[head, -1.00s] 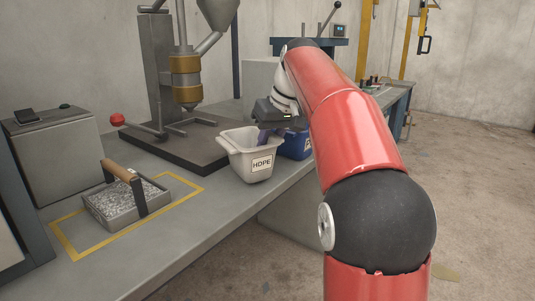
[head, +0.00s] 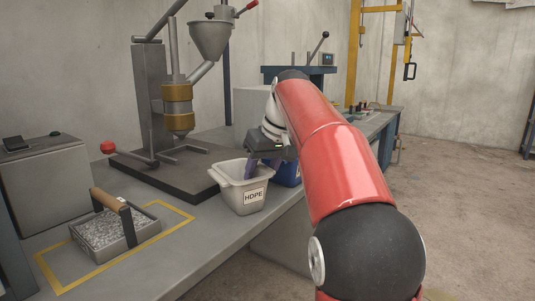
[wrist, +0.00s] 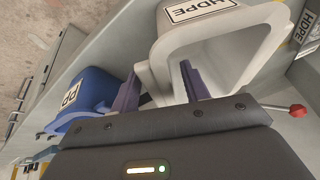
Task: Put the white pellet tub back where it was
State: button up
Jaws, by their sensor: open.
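The white pellet tub (head: 243,196), labelled HDPE, stands upright on the grey bench in the head view, near its front edge. In the wrist view the tub (wrist: 225,45) fills the top middle, and its inside looks empty where I can see it. My gripper (wrist: 160,88) is open at the tub's rim. One purple finger is on the blue tub's side and the other shows against the tub's opening, with part of the white rim between them. I cannot tell whether they touch it. In the head view my gripper (head: 262,164) is over the tub's far right side.
A blue tub (head: 289,173) labelled PP stands close behind the white one. A yellow outlined rectangle (head: 180,208) on the bench holds a metal box (head: 118,236) of grey bits with a wooden handle. A press-like machine (head: 165,175) stands behind.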

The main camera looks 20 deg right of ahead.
jog(key=p+v, duration=0.2)
jog(key=v, duration=1)
jog(key=s+a+f+m+h, duration=0.1)
jog(key=s+a+f, duration=0.2)
jog(key=s+f, duration=0.9)
jog(key=s+a+f+m+t+h, duration=0.1)
jog(key=s+a+f, duration=0.3)
jog(key=s+f, duration=0.9)
notch_tip(320, 180, down, 3)
jog(key=shift+s+f+t, duration=0.1)
jog(key=shift+s+t, duration=0.15)
jog(key=shift+t, duration=0.05)
jog(key=shift+a, duration=0.1)
jog(key=shift+c, duration=1.1)
jog(key=shift+a, duration=0.15)
